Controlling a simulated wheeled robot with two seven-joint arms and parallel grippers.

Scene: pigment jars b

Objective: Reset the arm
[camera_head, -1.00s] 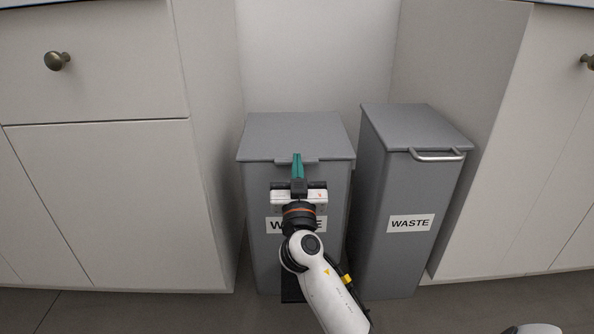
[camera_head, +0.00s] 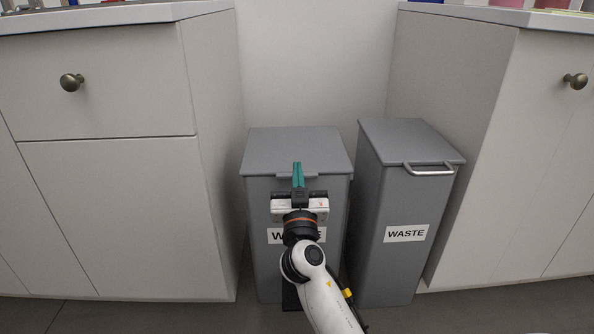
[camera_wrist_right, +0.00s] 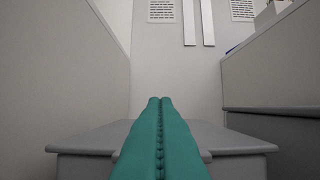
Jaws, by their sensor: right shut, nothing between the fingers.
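My right gripper (camera_head: 298,174) is in front of the left grey waste bin (camera_head: 262,205) in the head view. Its teal fingers are together with nothing between them, and they overlap the front edge of the bin's closed lid. In the right wrist view, the shut teal fingers (camera_wrist_right: 160,140) point forward over the grey lid (camera_wrist_right: 85,140). I cannot tell whether they touch the lid. The gripper and wrist partly hide the bin's label. My left gripper is not in view.
A second waste bin (camera_head: 385,230), lid closed with a metal handle (camera_head: 430,170), stands to the right. Cabinets (camera_head: 105,215) flank the bins on both sides. Counters (camera_head: 110,15) with several items at their edges run above.

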